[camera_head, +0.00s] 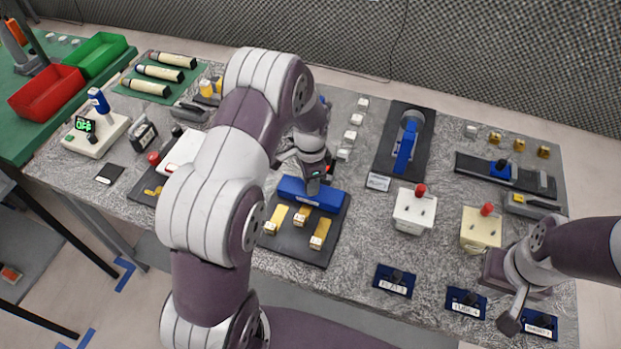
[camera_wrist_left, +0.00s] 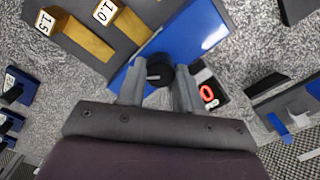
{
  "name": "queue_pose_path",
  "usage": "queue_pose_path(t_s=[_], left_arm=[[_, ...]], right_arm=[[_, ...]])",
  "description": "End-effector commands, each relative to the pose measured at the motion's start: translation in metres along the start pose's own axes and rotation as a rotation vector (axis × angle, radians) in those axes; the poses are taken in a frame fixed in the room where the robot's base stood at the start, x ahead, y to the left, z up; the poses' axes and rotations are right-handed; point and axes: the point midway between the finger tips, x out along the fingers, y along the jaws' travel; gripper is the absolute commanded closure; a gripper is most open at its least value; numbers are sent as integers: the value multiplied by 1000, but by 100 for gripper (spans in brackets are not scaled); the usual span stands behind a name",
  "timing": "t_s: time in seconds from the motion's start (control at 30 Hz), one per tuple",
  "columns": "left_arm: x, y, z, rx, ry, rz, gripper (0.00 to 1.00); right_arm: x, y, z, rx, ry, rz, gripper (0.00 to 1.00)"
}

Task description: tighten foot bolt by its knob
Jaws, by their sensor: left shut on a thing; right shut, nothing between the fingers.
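A blue block (camera_head: 312,193) lies across the far part of a dark plate (camera_head: 290,245). My left gripper (camera_head: 313,178) points down at the block from behind. In the left wrist view, a round black knob (camera_wrist_left: 159,70) stands on the blue block (camera_wrist_left: 195,32), between the two grey fingertips of my left gripper (camera_wrist_left: 160,85), which are shut on it. The bolt below the knob is hidden. My right gripper (camera_head: 510,322) is shut and empty, low at the right over the table's near edge.
Yellow bars (camera_head: 276,219) with number tags lie on the plate's near part. A small black box with a red digit (camera_wrist_left: 207,93) is beside the block. White (camera_head: 414,212) and cream (camera_head: 481,230) boxes with red knobs stand right. Blue labelled holders (camera_head: 395,281) line the near edge.

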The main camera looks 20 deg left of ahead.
Motion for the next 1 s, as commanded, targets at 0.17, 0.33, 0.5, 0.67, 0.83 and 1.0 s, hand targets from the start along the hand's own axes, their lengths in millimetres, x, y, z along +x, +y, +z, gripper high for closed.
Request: queue_pose_path(t_s=[0.17, 0.33, 0.5, 0.67, 0.83, 1.0], left_arm=[[-2, -2, -1, 165, 3, -6, 96], [-2, -2, -1, 325, 3, -6, 96], [-2, -2, -2, 473, 3, -7, 96], [-2, -2, -2, 591, 2, -7, 96], [-2, -3, -2, 686, 2, -7, 96], [-2, -3, -2, 747, 2, -7, 96]], right_arm=[[-2, 0, 0, 0, 0, 0, 100], [-3, 0, 0, 0, 0, 0, 100], [-4, 0, 0, 0, 0, 0, 100], [-4, 0, 0, 0, 0, 0, 100], [-5, 0, 0, 0, 0, 0, 100], [-5, 0, -1, 0, 0, 0, 100]])
